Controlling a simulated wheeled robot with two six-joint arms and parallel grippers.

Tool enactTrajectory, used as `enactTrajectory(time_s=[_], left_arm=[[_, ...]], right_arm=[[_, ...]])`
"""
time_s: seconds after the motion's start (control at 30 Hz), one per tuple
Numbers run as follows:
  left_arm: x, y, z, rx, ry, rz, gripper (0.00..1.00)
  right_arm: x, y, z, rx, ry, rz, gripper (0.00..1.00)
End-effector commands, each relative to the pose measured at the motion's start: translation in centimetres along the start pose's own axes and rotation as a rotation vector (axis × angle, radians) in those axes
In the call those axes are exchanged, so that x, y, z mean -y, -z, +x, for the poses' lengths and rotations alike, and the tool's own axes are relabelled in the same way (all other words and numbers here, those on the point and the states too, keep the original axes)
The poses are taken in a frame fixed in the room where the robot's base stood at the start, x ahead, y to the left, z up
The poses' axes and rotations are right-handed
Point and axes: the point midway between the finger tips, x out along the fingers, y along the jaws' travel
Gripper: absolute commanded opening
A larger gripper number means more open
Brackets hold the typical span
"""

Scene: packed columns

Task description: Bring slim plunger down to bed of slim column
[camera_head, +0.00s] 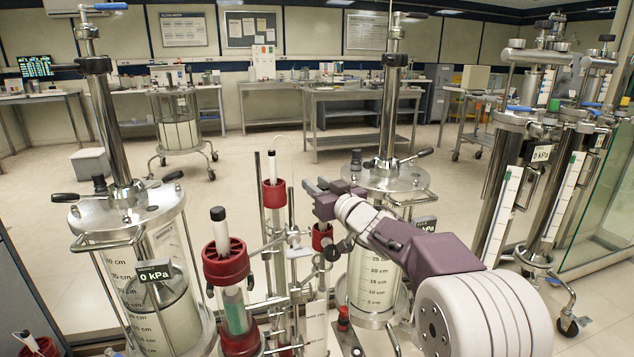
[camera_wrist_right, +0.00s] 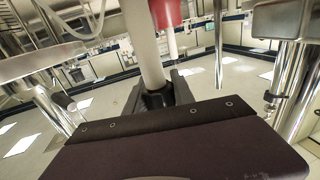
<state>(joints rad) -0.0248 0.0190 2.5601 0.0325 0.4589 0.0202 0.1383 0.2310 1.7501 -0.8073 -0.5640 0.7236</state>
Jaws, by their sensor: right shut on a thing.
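My right gripper (camera_head: 322,194) reaches in from the right and is shut on the black top end (camera_wrist_right: 156,98) of a white plunger rod. The wrist picture appears upside down. There the white rod (camera_wrist_right: 143,45) runs from the jaws to a red collar (camera_wrist_right: 170,12). In the head view a small red collar (camera_head: 321,237) of a slim column sits just below the gripper. Most of the rod is hidden by the gripper, and the plunger's lower end and the bed cannot be made out. My left gripper is not in view.
A red-capped column (camera_head: 225,265) with greenish fill and a taller red-capped column (camera_head: 273,193) stand left of the gripper. Large steel-lidded columns stand at left (camera_head: 130,205) and behind my right arm (camera_head: 388,178). More steel columns (camera_head: 515,175) stand at right. Open floor lies behind.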

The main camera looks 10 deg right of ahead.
Motion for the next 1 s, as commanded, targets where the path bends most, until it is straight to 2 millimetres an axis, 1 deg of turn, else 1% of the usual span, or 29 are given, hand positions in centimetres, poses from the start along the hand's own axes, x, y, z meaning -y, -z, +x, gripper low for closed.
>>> enactTrajectory(time_s=[0.17,0.2,0.27,0.53,0.63,0.73,0.9,1.0], left_arm=[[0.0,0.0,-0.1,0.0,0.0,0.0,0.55],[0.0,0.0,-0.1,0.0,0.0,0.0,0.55],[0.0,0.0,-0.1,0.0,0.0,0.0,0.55],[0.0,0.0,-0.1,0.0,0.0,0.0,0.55],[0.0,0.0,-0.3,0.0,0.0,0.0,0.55],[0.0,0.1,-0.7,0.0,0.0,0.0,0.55],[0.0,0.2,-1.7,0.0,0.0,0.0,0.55],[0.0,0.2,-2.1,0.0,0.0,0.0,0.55]], right_arm=[[0.0,0.1,0.0,0.002,-0.001,0.001,0.0],[0.0,0.1,0.0,0.002,-0.001,0.001,0.35],[0.0,0.1,0.0,0.002,-0.001,0.001,0.52],[0.0,0.1,0.0,0.002,-0.001,0.0,0.52],[0.0,0.2,-0.5,0.001,-0.001,0.0,0.52],[-0.1,0.3,-1.9,0.002,-0.003,0.001,0.52],[-0.1,0.5,-5.4,0.002,-0.004,0.0,0.52],[-0.1,0.4,-7.2,0.002,-0.004,0.001,0.52]])
